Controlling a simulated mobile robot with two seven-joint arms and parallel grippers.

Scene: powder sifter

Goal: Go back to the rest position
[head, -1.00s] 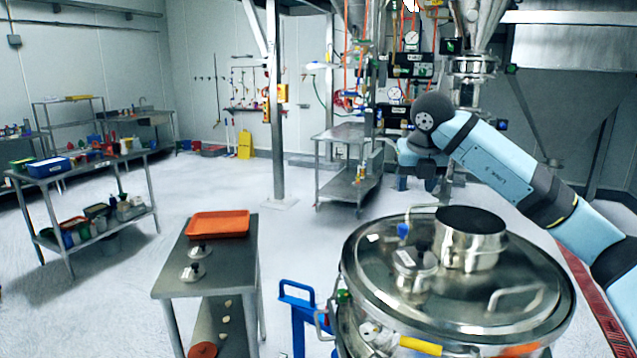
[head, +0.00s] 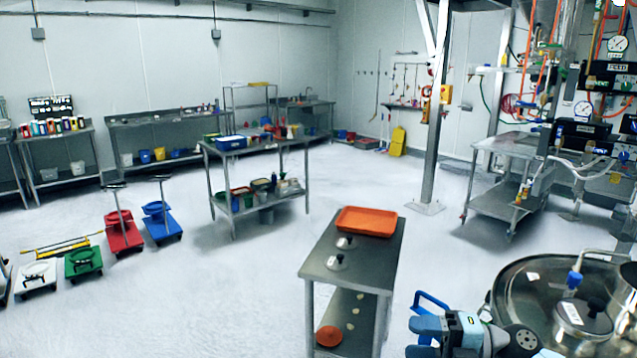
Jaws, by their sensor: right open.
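My left gripper is out of view.
The narrow steel table (head: 330,245) holds an orange tray (head: 366,221) and two small lids with knobs (head: 338,262). A steel post (head: 433,130) and a steel cart (head: 500,195) stand behind. Coloured wheeled dollies (head: 123,235) stand at left. The middle floor is open.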

